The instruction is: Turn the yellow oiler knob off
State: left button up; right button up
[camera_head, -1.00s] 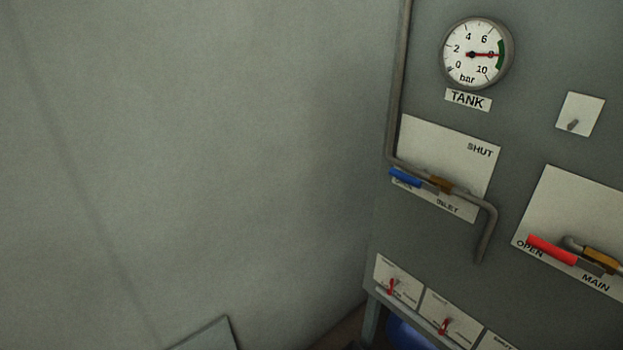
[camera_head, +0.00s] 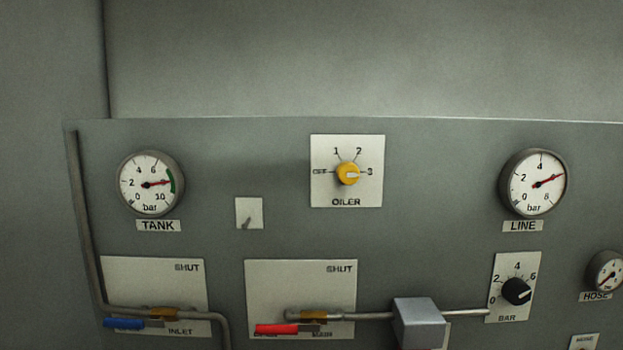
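The yellow oiler knob (camera_head: 347,174) sits on a white square plate (camera_head: 321,191) labelled OILER, at the upper middle of the grey panel. The plate has marks for 1, 2 and 3, plus a small label at the left that looks like OFF. The knob's pale pointer is turned to the right, toward the 3. Neither of my grippers shows in the head view.
A TANK gauge (camera_head: 151,183) is at the left and a LINE gauge (camera_head: 533,184) at the right. Below are a blue inlet lever (camera_head: 124,323), a red main lever (camera_head: 277,329), a grey box (camera_head: 419,322) and a black BAR knob (camera_head: 516,291).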

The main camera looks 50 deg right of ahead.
aim_at(348, 173)
jog(key=z, duration=0.4)
jog(key=l+z, duration=0.15)
jog(key=z, duration=0.7)
jog(key=i+l+z, duration=0.1)
jog(key=z, duration=0.3)
jog(key=k+u, duration=0.25)
jog(key=i+j, duration=0.05)
